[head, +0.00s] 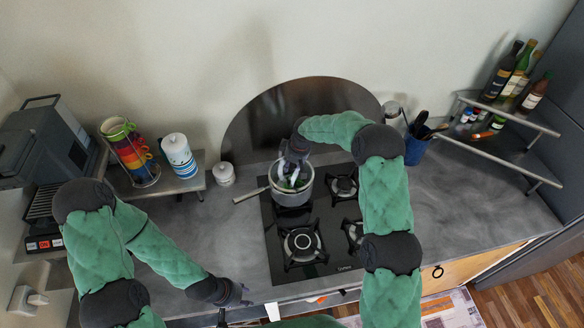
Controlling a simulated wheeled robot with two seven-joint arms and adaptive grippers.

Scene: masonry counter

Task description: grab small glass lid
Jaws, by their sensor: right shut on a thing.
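A small grey pot (291,199) with a long handle pointing left stands on the back left burner of the cooktop. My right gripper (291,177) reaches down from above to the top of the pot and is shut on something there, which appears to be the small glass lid. The clear lid is hard to make out against the pot, and green shows within the rim. I cannot tell whether the lid is lifted off the rim. My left gripper (240,295) is low over the counter's front edge, away from the pot; its fingers are too small to read.
The black cooktop (275,262) has free burners in front and to the right. A utensil holder (415,150) and bottle shelves (510,112) are right.

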